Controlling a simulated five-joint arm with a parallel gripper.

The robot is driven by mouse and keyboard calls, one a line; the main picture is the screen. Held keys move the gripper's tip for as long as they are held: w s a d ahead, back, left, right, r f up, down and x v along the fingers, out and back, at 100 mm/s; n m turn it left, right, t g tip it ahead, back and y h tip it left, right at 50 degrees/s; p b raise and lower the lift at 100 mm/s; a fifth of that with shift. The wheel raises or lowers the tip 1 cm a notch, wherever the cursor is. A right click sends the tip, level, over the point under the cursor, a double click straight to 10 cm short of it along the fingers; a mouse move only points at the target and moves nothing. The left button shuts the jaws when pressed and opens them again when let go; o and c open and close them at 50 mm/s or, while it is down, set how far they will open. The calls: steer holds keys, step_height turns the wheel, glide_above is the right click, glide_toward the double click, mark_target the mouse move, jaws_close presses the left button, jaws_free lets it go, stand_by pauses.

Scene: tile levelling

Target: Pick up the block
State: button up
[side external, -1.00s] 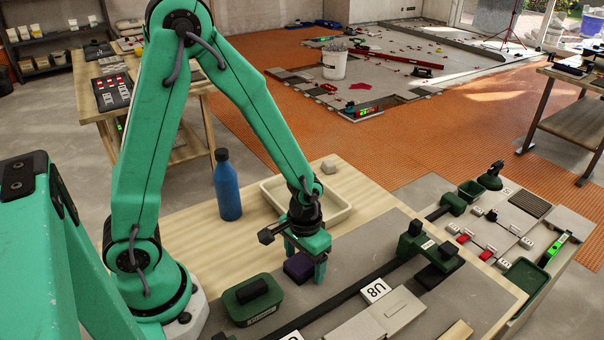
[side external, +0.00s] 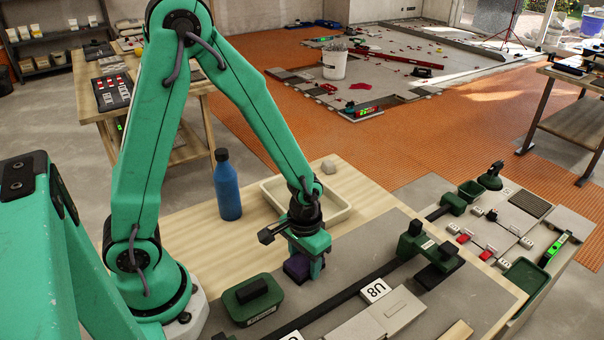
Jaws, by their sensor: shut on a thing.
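The block (side external: 297,267) is small and dark purple, at the middle of the side external view. My gripper (side external: 304,264) points down over it and is shut on it, with a green finger showing at its right side. The upper part of the block is hidden by the gripper body. The block is at or just above the grey board (side external: 345,260); I cannot tell whether it touches.
A beige tray (side external: 340,214) lies behind my gripper, and a blue bottle (side external: 228,186) stands behind left. A black rail (side external: 340,295) crosses the board, with a U8 tag (side external: 375,290) beside it.

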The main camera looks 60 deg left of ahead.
mark_target(304, 261)
steer(key=shift+r, duration=0.2)
steer(key=shift+r, duration=0.75)
step_height(304, 261, up, 2)
steer(key=shift+s+d+r, duration=0.1)
steer(key=shift+d+r, duration=0.05)
steer(key=shift+r, duration=0.1)
steer(key=s+d+r, duration=0.6)
steer(key=s+d, duration=0.1)
steer(key=d, duration=0.1)
steer(key=shift+s+d+r, duration=0.15)
steer(key=shift+d+r, duration=0.15)
